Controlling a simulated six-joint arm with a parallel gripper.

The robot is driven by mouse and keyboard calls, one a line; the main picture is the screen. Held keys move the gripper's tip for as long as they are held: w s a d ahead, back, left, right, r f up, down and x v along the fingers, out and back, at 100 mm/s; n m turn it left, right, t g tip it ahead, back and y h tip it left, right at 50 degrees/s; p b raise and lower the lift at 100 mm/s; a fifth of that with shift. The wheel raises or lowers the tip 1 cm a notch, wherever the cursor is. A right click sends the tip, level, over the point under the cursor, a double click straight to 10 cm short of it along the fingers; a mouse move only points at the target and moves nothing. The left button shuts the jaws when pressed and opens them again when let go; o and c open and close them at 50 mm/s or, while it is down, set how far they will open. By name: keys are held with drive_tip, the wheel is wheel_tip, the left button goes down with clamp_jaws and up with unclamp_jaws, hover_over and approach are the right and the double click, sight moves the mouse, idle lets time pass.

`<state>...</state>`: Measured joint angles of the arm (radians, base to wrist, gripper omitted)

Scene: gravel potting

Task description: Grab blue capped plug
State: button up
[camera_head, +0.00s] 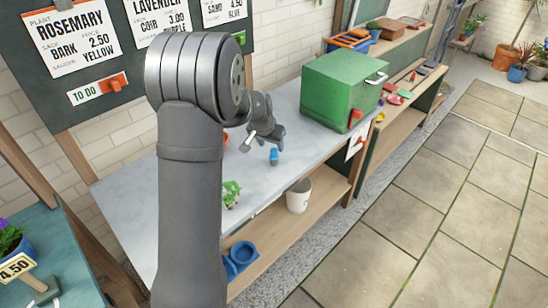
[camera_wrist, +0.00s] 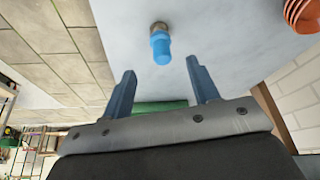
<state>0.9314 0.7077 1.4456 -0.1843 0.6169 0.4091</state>
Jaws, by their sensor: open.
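The blue capped plug (camera_head: 274,156) is on the pale worktop, just below my gripper in the head view. In the wrist view the plug (camera_wrist: 160,47) shows a bright blue cap and a small grey-brown end at the top. My gripper (camera_wrist: 160,70) is open, with its two blue-grey fingers spread apart. The plug lies beyond the fingertips, roughly in line with the gap between them, and nothing is held. In the head view my gripper is small and partly dark, so its distance to the plug is hard to tell.
A green box (camera_head: 340,90) stands on the worktop (camera_head: 150,200) to the right. A small green-and-white item (camera_head: 231,193) is near the front edge. Stacked orange-brown dishes (camera_wrist: 302,14) are at the wrist view's upper right. A white pot (camera_head: 299,196) sits on the shelf below.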

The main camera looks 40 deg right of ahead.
sight(274, 150)
drive_tip(key=x, duration=0.3)
drive_tip(key=shift+d+f, duration=0.15)
drive_tip(key=shift+f, duration=0.15)
drive_tip(key=shift+w+d+x, duration=0.15)
drive_tip(key=shift+x, duration=1.15)
drive_tip(key=shift+w+d+x, duration=0.15)
drive_tip(key=shift+x, duration=1.15)
drive_tip(key=shift+r, duration=0.15)
drive_tip(key=c, duration=1)
